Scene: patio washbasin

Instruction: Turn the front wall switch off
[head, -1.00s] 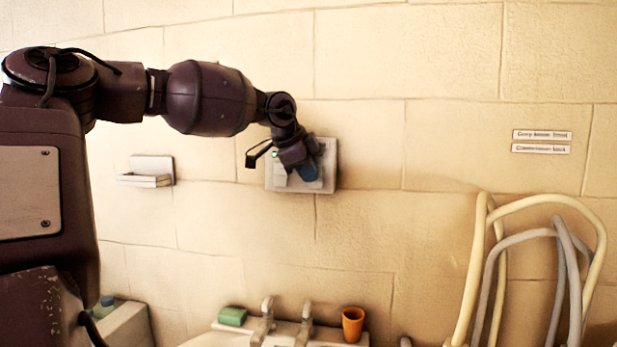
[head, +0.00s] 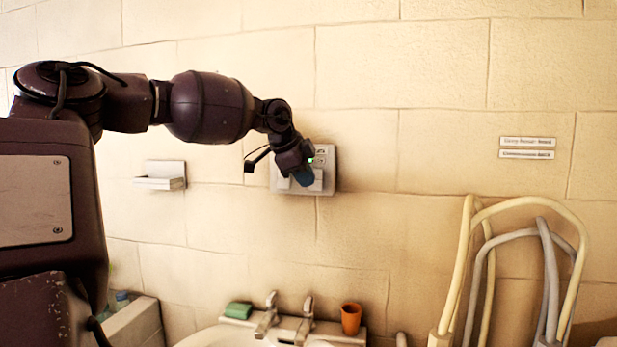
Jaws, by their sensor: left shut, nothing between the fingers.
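A pale switch plate (head: 326,155) is fixed to the tiled wall near the middle of the head view. It has light rocker parts and a small lit green light at its upper middle, beside my gripper. My left gripper (head: 304,177), dark with blue fingertips, is in front of the plate. It is shut and empty, and it hides the plate's upper left and part of its rockers. I cannot tell whether the fingertips touch a rocker, nor which rocker is the front one. My right gripper is not in view.
A washbasin (head: 208,339) below has two taps, a green soap or sponge (head: 238,310) and an orange cup (head: 350,319). A wall soap shelf (head: 160,183) is at left. Two labels (head: 527,148) and pale tubular frames (head: 460,262) are at right. The wall around the plate is clear.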

